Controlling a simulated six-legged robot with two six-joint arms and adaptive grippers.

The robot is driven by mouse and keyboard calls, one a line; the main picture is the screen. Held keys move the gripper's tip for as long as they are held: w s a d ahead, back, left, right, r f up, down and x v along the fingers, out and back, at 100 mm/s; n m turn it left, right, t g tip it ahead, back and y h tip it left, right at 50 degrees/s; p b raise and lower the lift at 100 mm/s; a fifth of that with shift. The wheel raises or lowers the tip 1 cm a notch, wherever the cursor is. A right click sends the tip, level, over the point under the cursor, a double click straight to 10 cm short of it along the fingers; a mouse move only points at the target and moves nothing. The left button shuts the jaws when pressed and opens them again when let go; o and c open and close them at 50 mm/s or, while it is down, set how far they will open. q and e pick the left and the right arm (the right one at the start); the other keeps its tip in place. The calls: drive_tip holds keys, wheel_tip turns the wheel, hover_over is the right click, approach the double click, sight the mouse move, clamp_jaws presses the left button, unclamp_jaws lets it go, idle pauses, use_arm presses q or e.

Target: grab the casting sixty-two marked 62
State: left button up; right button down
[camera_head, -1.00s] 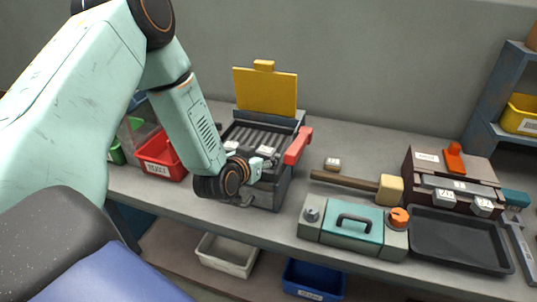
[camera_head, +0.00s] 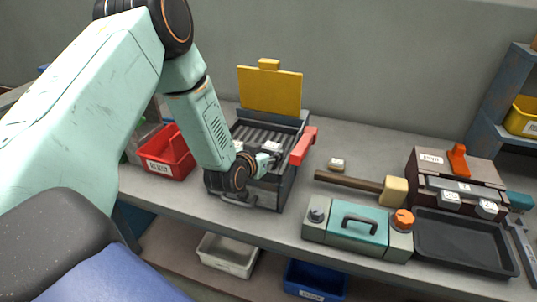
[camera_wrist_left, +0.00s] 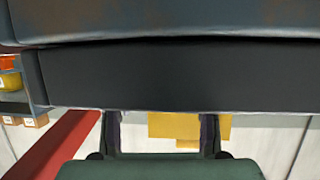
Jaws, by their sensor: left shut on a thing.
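My left gripper (camera_head: 272,158) is at the front right part of the open heater (camera_head: 262,186). It is shut on a small grey casting (camera_head: 272,147) with a pale label; its number is too small to read. A second labelled casting (camera_head: 238,146) sits just left, partly hidden by my wrist. In the left wrist view the two dark fingers (camera_wrist_left: 160,130) point up to a wide dark edge, and the held casting is hidden. My right gripper is not in view.
The heater has a raised yellow lid (camera_head: 270,92) and a red handle (camera_head: 303,146). A red bin (camera_head: 166,152) stands left.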

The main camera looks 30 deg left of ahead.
use_arm(q)
drive_tip(key=shift+s+d, duration=0.1)
drive_tip(key=shift+d, duration=0.2)
drive_tip(key=shift+c, duration=0.5)
